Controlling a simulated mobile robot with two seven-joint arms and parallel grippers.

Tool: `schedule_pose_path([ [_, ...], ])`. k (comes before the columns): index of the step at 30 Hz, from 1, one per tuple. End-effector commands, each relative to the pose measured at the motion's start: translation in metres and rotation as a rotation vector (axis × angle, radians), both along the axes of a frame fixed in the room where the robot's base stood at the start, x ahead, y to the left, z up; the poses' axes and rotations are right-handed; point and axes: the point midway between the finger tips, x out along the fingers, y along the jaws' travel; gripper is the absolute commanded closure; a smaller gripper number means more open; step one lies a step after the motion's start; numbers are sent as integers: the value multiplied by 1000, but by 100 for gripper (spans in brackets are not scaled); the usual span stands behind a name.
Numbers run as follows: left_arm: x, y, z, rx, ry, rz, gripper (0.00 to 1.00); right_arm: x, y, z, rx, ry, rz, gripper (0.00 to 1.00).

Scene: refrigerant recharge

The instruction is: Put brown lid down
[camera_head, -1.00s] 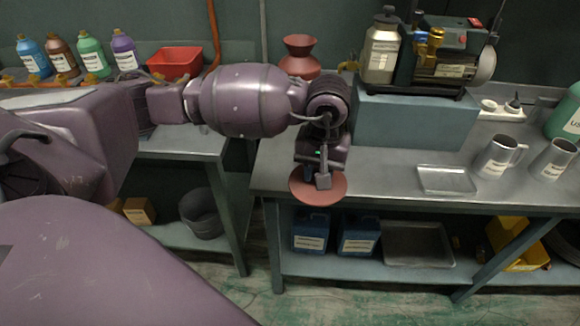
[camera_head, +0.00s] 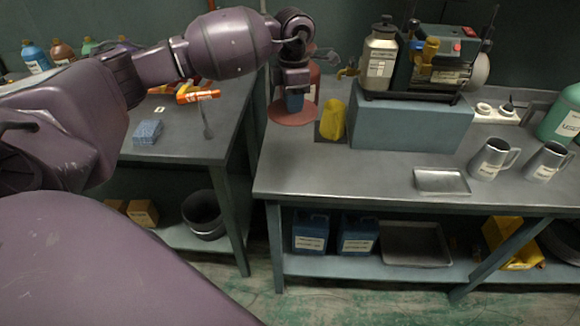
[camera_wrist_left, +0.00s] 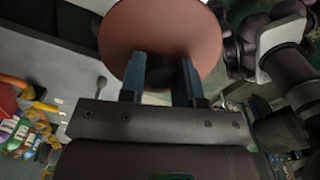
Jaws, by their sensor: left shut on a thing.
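The brown lid (camera_head: 292,117) is a reddish-brown round disc near the left end of the right workbench. My left gripper (camera_head: 294,102) is above it, pointing down, shut on it. In the left wrist view, the lid (camera_wrist_left: 135,35) fills the top centre, and the two blue fingers of my left gripper (camera_wrist_left: 160,78) reach to its middle. The gripped part is mostly hidden. I cannot tell whether the lid touches the bench. A reddish-brown pot (camera_head: 315,82) stands just behind, partly hidden by the gripper. My right gripper is not in view.
A yellow object (camera_head: 332,119) stands close right of the lid, beside the blue-grey block (camera_head: 405,125) bearing a pump. A metal tray (camera_head: 441,181) and mugs (camera_head: 494,158) are farther right. The front left of the bench (camera_head: 330,172) is clear.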

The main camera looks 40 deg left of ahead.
Motion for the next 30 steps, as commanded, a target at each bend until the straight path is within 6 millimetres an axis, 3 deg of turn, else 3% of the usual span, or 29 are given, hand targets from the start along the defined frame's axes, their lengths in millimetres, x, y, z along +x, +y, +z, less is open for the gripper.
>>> schedule_pose_path([
  [5, 2, 6, -3, -4, 2, 82, 93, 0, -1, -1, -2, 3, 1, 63],
  [21, 2, 6, -114, -5, 5, 84, 93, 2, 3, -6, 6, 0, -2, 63],
  [25, 2, 6, -132, -5, 4, 84, 93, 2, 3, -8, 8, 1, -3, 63],
  [30, 3, 6, -140, -3, -1, 83, 93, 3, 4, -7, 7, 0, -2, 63],
])
